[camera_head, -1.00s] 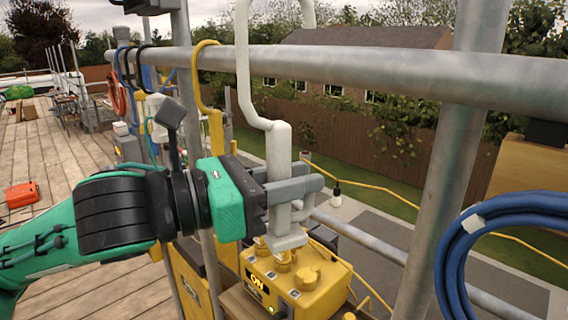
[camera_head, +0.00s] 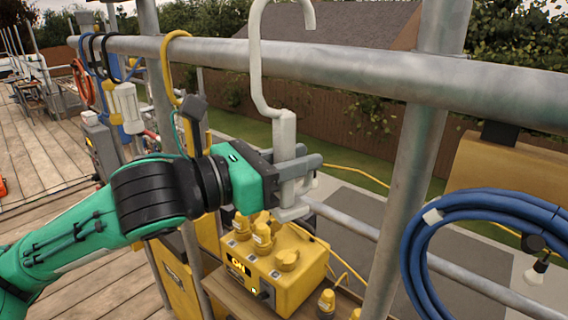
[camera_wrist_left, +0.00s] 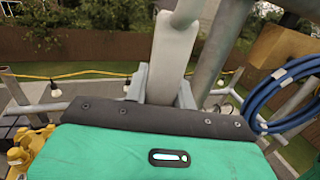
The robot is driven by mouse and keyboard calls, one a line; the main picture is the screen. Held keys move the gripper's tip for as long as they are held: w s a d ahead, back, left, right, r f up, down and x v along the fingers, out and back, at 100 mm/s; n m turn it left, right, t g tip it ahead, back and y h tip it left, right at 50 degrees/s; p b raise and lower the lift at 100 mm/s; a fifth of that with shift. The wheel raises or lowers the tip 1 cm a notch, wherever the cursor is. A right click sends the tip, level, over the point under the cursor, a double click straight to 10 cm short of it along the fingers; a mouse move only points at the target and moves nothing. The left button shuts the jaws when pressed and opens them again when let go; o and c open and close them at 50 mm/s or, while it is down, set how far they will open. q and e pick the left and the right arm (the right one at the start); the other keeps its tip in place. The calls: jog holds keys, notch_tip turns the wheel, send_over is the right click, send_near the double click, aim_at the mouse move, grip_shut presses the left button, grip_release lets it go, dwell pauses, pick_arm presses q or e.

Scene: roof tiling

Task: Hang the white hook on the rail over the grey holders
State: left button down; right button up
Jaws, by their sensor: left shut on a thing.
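The white hook (camera_head: 285,133) is upright in my left gripper (camera_head: 308,166), which is shut on its thick lower shaft. Its curved top rises above the grey rail (camera_head: 330,67), with the open end of the curve to the right. The hook's stem passes in front of the rail in the head view; I cannot tell whether they touch. In the left wrist view the hook's shaft (camera_wrist_left: 172,55) stands between the two grey fingers (camera_wrist_left: 160,88). My right gripper is not in view. I cannot make out grey holders with certainty.
A yellow power box (camera_head: 285,267) stands below the gripper. A coiled blue hose (camera_head: 440,225) hangs at the right, beside a slanted grey post (camera_head: 415,160). A yellow hook (camera_head: 168,70) and dark hooks hang on the rail at the left. The rail's middle stretch is bare.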

aim_at(312, 176)
pick_arm(q)
jog(key=w+d+f+b, duration=0.2)
jog(key=w+f+b, duration=0.1)
jog(key=f, duration=0.1)
jog(key=shift+w+d+f, duration=0.3)
jog(key=shift+w+d, duration=0.05)
dwell(0.6)
jog(key=c, duration=1.1)
grip_release()
jog(key=shift+a, duration=0.1)
